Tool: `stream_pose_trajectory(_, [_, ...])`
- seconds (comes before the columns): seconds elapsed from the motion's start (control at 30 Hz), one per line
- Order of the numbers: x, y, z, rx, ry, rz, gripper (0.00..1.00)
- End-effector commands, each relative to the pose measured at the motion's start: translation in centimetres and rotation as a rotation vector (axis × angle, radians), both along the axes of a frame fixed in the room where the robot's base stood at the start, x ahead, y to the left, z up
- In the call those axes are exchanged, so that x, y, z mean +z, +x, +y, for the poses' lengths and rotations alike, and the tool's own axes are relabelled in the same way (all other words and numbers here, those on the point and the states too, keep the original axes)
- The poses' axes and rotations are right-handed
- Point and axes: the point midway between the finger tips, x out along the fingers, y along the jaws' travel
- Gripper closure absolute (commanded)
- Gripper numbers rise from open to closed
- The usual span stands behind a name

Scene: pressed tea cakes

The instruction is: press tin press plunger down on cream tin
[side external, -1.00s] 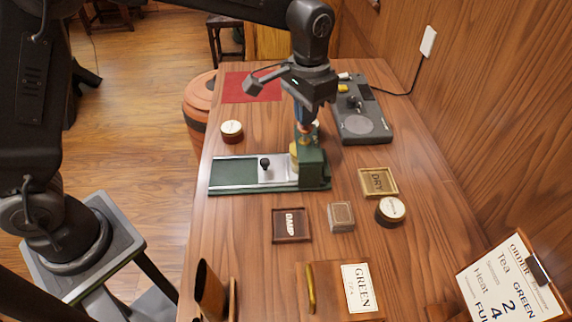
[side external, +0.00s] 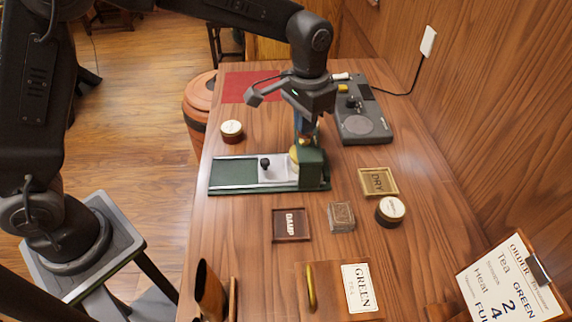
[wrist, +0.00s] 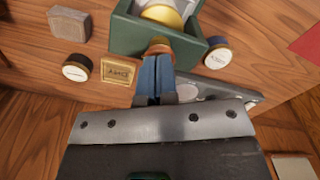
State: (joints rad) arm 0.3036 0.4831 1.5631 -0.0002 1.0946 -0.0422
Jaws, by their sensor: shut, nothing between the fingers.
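The green tin press (side external: 312,170) stands on the table, with a pale sliding bed and a small black knob at its left part. A cream-yellow round piece, which looks like the cream tin (wrist: 165,14), sits in the press housing, partly hidden. The press plunger's orange-brown knob (wrist: 159,45) is at the tips of my gripper (wrist: 156,58). My gripper also shows in the side view (side external: 306,135), pointing down over the housing. Its blue fingers are shut with nothing between them and appear to meet the knob's top; I cannot tell how firmly.
A dark tin (side external: 390,211), a DRY tray (side external: 378,194), a tea cake (side external: 341,216) and a DAMP tray (side external: 277,238) lie in front. A grey scale (side external: 380,137) with a cord stands at the back right.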

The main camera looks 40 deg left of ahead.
Motion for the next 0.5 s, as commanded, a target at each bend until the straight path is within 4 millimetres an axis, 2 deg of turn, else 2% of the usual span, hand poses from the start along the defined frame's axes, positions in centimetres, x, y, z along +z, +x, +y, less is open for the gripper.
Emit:
stream_pose_trajectory(0.17, [0.2, 0.0, 0.0, 0.0, 0.0, 0.001, 1.0])
stream_pose_trajectory(0.5, [2.5, 0.0, 0.0, 0.0, 0.0, -0.001, 1.0])
